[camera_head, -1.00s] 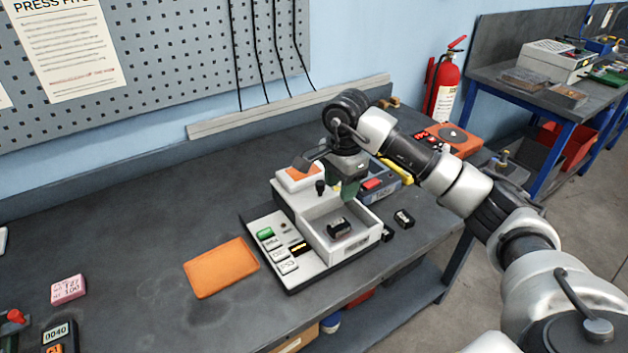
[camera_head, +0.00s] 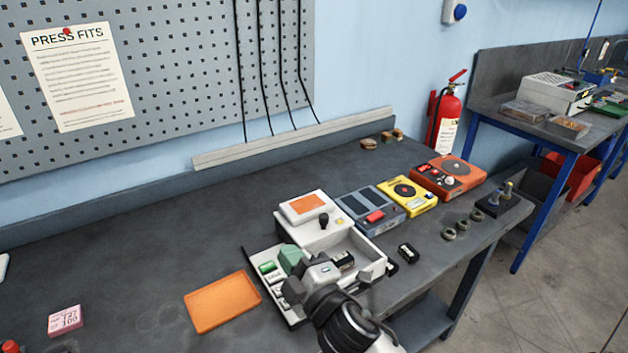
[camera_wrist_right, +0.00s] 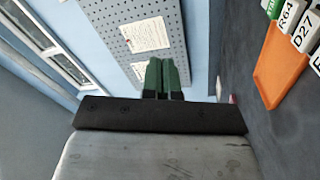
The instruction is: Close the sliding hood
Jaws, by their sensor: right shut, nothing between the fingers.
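The white bench device (camera_head: 372,274) stands on the grey bench with its tray-like chamber open on top. The sliding hood (camera_head: 308,207), a white box with an orange panel and a small black knob, sits at the back, clear of the chamber. A dark block (camera_head: 343,260) lies in the chamber, partly hidden by my arm. My right gripper (camera_head: 291,259), with green fingers, is over the left part of the device, in front of the hood. Its fingers (camera_wrist_right: 162,76) are together and empty in the right wrist view. Whether it touches the device is unclear. My left gripper is out of view.
To the right are a grey-blue box (camera_head: 370,211), a yellow box (camera_head: 408,194), an orange box (camera_head: 449,176) and a small black block (camera_head: 408,253). The bench left of the hood is clear.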

